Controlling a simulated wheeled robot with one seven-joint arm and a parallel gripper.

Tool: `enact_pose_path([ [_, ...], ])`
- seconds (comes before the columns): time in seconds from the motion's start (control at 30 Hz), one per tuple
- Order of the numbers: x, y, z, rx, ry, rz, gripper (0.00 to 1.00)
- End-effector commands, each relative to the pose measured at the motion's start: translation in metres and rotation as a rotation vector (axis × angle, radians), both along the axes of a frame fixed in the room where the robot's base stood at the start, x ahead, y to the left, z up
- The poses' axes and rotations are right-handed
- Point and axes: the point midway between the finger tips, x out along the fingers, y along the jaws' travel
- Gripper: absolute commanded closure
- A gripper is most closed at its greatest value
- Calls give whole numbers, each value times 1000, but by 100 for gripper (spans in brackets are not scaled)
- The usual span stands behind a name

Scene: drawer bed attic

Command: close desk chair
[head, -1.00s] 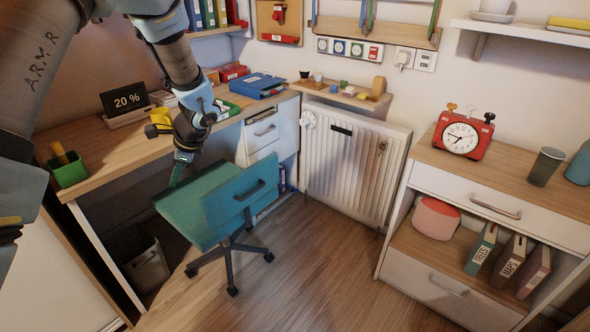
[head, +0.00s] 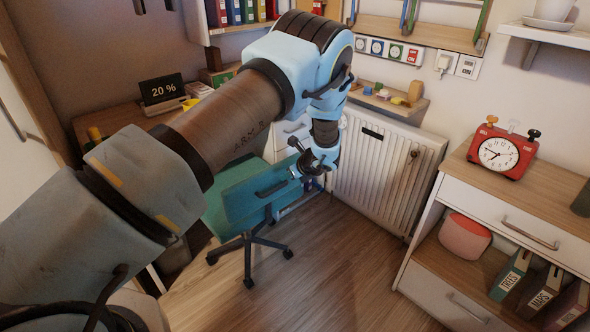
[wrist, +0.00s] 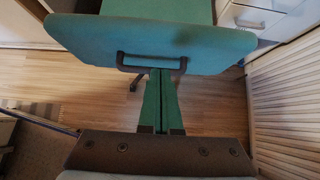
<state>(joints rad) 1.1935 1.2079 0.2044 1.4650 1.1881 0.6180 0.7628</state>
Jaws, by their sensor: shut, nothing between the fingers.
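The desk chair has a teal seat and backrest (head: 248,192) on a dark wheeled base (head: 249,245). In the head view it stands below my arm, beside the desk, and the arm covers part of it. A dark handle bar sits on the backrest. In the wrist view the backrest (wrist: 190,45) spans the top, with the handle (wrist: 127,61) near its lower edge. My gripper (wrist: 160,72) is shut and empty, its green fingers pointing at the backrest by the handle. I cannot tell whether they touch it. In the head view my wrist is just right of the backrest.
The desk (head: 110,122) is behind my arm at the left. A white radiator (head: 385,170) is on the wall right of the chair. A shelf unit (head: 440,255) with a red clock (head: 498,152) stands at the right. The wooden floor (head: 335,260) in front is clear.

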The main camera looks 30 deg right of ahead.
Motion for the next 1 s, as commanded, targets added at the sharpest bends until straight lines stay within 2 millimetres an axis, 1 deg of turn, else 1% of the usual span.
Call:
enact_pose_path([
  [0.07, 11, 4, -10, 1, 0, 3, 100],
  [0.13, 23, 5, -6, -1, 0, 4, 100],
  [0.3, 41, 9, -7, -2, 1, 3, 100],
  [0.5, 48, 10, -9, -2, 1, 1, 100],
  [0.87, 49, 10, -9, -1, 0, 1, 100],
  [1.0, 57, 12, -10, -1, 0, 3, 100],
])
